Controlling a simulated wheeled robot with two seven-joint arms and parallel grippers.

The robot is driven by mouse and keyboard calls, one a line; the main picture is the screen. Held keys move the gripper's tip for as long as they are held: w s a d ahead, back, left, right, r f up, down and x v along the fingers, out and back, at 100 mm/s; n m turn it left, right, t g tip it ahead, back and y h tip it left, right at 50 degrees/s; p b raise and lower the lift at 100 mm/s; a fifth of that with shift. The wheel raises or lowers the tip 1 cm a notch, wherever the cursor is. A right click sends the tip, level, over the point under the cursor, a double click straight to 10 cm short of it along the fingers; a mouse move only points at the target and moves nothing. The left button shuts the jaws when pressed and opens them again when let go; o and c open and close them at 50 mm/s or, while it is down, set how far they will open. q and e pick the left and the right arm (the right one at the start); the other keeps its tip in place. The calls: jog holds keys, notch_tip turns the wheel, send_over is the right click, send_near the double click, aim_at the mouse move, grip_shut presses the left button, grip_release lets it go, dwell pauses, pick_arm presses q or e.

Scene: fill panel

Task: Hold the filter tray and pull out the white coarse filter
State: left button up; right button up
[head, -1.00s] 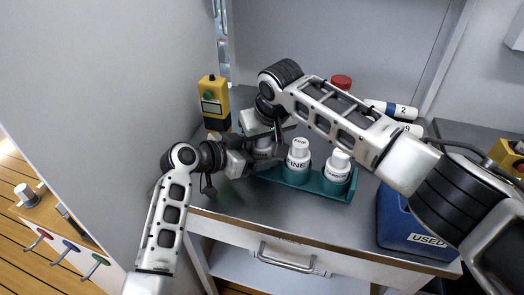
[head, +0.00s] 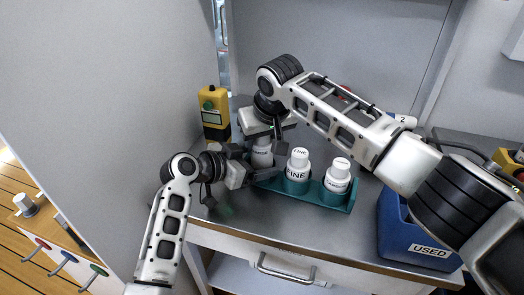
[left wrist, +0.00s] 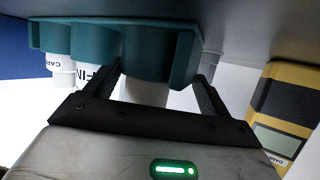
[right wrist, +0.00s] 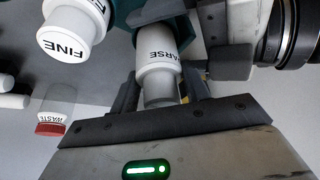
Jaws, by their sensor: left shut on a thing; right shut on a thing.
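The teal filter tray (head: 325,199) sits on the grey counter with several white filters in it. The coarse filter (head: 262,154) is at the left end, partly hidden by my arms. In the right wrist view my right gripper (right wrist: 162,82) is shut on the narrow top of the coarse filter (right wrist: 165,52), whose lower part is near the teal tray. My left gripper (head: 256,170) is shut on the tray's left end, which shows between its fingers (left wrist: 160,78) in the left wrist view.
A yellow device (head: 214,115) stands on the counter at the left. A blue bin marked USED (head: 425,248) is at the right. The counter's front strip is clear.

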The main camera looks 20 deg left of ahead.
notch_tip(320, 180, up, 7)
jog(key=shift+f, duration=0.2)
pick_arm(q)
jog(key=o, duration=1)
jog(key=shift+c, duration=0.2)
jog(key=shift+a, duration=0.1)
